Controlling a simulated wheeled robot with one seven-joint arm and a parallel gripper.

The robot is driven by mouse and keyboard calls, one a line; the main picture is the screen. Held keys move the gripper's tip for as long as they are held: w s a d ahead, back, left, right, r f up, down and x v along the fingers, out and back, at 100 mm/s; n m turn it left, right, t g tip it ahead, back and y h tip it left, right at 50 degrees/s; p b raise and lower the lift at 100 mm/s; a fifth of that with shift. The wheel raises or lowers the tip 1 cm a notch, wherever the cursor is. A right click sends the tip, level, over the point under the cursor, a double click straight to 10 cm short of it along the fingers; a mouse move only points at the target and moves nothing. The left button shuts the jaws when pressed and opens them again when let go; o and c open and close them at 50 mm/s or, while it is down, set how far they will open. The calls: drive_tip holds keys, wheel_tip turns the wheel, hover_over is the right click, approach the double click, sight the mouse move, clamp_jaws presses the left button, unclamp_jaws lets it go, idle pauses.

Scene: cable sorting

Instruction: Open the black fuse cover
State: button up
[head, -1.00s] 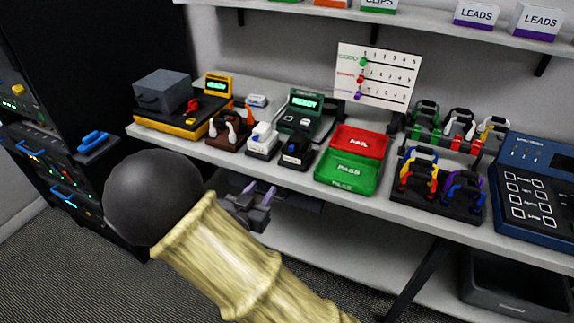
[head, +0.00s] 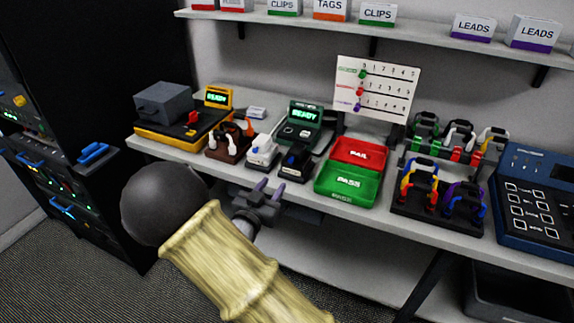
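A small black box (head: 297,161), which looks like the fuse unit with the black cover, sits near the front edge of the bench. Its cover appears down, though it is too small to be sure. A similar white box (head: 262,152) stands just left of it. My gripper (head: 269,190) is below and in front of the bench edge, left of and lower than the black box, touching nothing. Its two purple fingers point up and are apart, with nothing between them.
The red FAIL tray (head: 358,153) and green PASS tray (head: 347,187) lie right of the black box. A green READY tester (head: 303,122) stands behind it. A brown holder (head: 228,142) is at left. The bench edge lies between my gripper and the boxes.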

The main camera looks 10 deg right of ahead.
sight(290, 161)
drive_tip(key=x, duration=1)
drive_tip(key=shift+w+d, duration=0.15)
drive_tip(key=shift+w, duration=0.1)
clamp_jaws()
